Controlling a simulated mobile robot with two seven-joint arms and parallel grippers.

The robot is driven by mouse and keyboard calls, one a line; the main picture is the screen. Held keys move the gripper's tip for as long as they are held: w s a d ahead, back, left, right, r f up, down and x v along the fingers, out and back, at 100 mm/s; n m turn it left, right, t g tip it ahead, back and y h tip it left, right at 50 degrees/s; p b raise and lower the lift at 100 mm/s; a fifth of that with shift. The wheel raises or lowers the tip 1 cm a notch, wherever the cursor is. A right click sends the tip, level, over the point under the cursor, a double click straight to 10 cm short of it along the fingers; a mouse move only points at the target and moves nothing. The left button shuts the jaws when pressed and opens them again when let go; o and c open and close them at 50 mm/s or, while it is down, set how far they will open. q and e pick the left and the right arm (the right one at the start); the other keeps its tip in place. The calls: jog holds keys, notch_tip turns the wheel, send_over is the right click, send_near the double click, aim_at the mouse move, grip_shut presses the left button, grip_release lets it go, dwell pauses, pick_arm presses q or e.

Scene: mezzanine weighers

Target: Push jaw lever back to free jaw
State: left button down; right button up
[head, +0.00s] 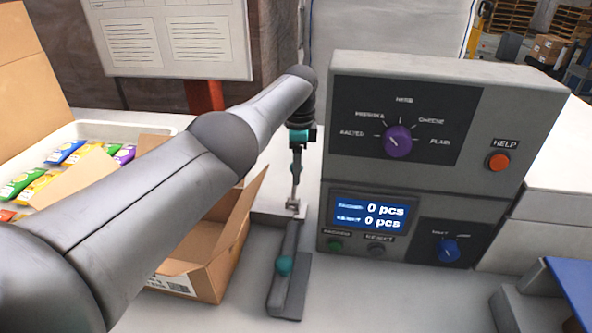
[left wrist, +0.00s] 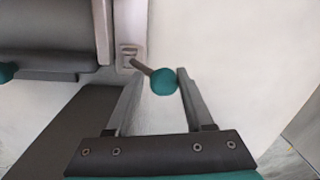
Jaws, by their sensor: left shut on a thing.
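The jaw device, a grey base (head: 290,305) with a long bar and a teal knob (head: 284,266), stands on the counter left of the grey control box. A lever with a teal ball end (left wrist: 164,81) and a short dark rod rises from a pale bracket (left wrist: 130,57) in the left wrist view. My left gripper (head: 294,195) reaches down at the far end of the device. The lever is hard to make out in the head view. My right gripper is not in view.
The control box (head: 545,105) stands close right of the device, its screen (head: 370,212) reading 0 pcs. An open cardboard box (head: 215,275) is close on the left. A white tray (head: 105,130) of colourful packets lies farther left. Bare counter (head: 400,300) shows in front of the control box.

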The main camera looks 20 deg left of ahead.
pick_arm(q)
jog(key=shift+f, duration=0.5)
jog(key=c, duration=0.7)
grip_release()
jog(key=shift+o, duration=1.3)
jog(key=shift+w+a+f, duration=0.1)
jog(key=shift+w+f, duration=0.05)
jog(key=shift+w, duration=0.05)
notch_tip(320, 180, up, 5)
jog(key=shift+f+p, duration=0.15)
jog(key=shift+p, duration=0.95)
notch_tip(320, 180, up, 11)
jog(key=p, duration=0.1)
jog(key=shift+s+d+p, duration=0.3)
jog(key=shift+d+p, duration=0.1)
jog(key=shift+d, duration=0.05)
